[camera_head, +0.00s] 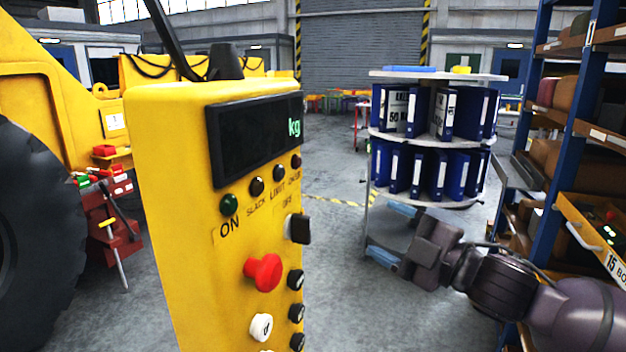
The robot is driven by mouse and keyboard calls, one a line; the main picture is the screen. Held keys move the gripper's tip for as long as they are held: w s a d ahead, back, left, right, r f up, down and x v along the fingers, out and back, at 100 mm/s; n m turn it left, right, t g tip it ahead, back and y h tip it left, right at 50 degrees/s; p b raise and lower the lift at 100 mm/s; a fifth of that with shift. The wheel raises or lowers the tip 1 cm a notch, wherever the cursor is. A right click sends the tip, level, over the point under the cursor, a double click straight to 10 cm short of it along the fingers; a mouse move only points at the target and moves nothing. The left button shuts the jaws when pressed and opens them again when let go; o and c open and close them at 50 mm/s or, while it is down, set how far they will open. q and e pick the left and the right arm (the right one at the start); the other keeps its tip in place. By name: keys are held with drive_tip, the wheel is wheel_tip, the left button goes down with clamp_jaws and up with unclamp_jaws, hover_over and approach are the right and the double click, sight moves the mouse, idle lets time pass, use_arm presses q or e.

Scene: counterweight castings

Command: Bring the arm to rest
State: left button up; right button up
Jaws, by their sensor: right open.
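My right arm comes in from the lower right, and its gripper (388,232) points left in front of the lower part of a round binder stand. Its two blue-tipped fingers are spread apart, one above the other, with nothing between them. The gripper is apart from the yellow control box (170,220) to its left. My left gripper does not show.
The control box has a dark display, a red mushroom button (263,272) and several other knobs. The binder stand (437,139) holds blue binders. A loaded shelf rack (557,110) stands at right. A large black tyre (40,245) is at left. Grey floor lies between box and stand.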

drive_tip(key=s+d+f+m+t+h, duration=0.1)
drive_tip(key=d+f+m+h, duration=0.3)
drive_tip(key=f, duration=0.5)
drive_tip(key=s+d+f+m+t+h, duration=0.1)
drive_tip(key=d+f+m+h, duration=0.2)
drive_tip(key=f+m, duration=0.4)
drive_tip(key=s+d+f+m+t+h, duration=0.1)
drive_tip(key=d+f+m+h, duration=0.25)
drive_tip(key=f, duration=0.65)
drive_tip(key=s+d+f+m+g+h, duration=0.2)
drive_tip(key=s+f+m, duration=0.1)
drive_tip(key=s+f, duration=0.6)
drive_tip(key=s+d+f+m+g+h, duration=0.2)
drive_tip(key=s+d+f+m, duration=0.1)
drive_tip(key=s+f, duration=0.6)
drive_tip(key=shift+s+m, duration=0.35)
drive_tip(key=shift+s, duration=0.45)
